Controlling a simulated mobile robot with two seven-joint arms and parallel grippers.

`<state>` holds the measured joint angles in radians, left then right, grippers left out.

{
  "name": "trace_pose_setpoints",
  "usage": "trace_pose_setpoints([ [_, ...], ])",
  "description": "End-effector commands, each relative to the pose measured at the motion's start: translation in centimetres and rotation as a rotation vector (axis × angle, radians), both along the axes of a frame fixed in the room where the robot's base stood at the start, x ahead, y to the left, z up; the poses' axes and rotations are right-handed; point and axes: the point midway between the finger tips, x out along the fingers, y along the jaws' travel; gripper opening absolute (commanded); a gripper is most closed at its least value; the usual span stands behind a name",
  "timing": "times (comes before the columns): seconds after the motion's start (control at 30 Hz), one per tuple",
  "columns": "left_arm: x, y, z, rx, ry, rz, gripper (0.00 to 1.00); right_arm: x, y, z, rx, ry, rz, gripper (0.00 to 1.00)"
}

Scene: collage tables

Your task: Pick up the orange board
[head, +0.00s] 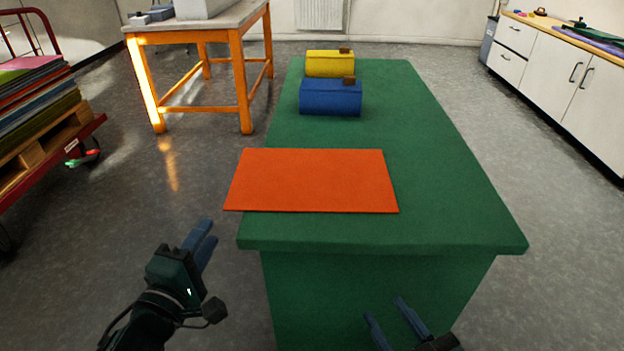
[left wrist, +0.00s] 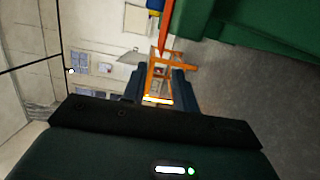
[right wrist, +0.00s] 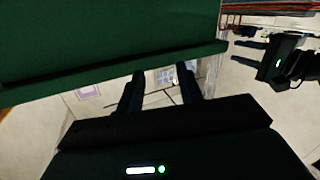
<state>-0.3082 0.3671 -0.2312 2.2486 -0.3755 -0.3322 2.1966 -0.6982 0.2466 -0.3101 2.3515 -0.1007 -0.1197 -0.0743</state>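The orange board (head: 312,181) lies flat on the green table (head: 440,205), near its front end. Its left edge sticks out a little past the table's left edge. In the left wrist view a thin orange strip of the board (left wrist: 167,28) shows edge-on at the top. My left gripper (head: 206,232) is to the left of the table, in front of and left of the board, touching nothing; its fingers stand apart. My right gripper (head: 384,309) is in front of the table's front face, apart from the board; its fingers are apart and empty.
A blue box (head: 330,98) and a yellow box (head: 329,64) stand on the table's far end. An orange-framed workbench (head: 243,80) stands at the back left. A red cart with stacked boards (head: 40,105) is at the left. Floor beside the table is clear.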

Motion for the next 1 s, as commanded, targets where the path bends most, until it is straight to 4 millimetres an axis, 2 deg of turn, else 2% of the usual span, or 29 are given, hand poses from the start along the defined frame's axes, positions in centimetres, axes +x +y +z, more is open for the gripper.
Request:
trace_pose_setpoints([
  [0.03,1.0,-0.2,0.0,0.002,-0.003,-0.001,0.29,0.0,0.0,-0.1,0.001,-0.007,0.002,0.36],
  [0.2,3.3,-0.7,-0.1,0.003,-0.002,0.0,0.29,0.0,0.1,-0.1,0.002,-0.023,0.005,0.36],
  [0.47,4.7,-1.1,-0.1,0.002,0.001,0.0,0.29,0.0,0.2,0.0,0.003,-0.039,0.008,0.36],
  [0.8,8.5,-2.2,-0.2,0.003,0.0,0.0,0.29,-0.1,0.5,0.1,0.01,-0.101,0.023,0.36],
  [1.0,9.3,-2.4,-0.2,0.001,0.002,0.0,0.29,0.0,0.6,0.0,0.006,-0.11,0.026,0.36],
])
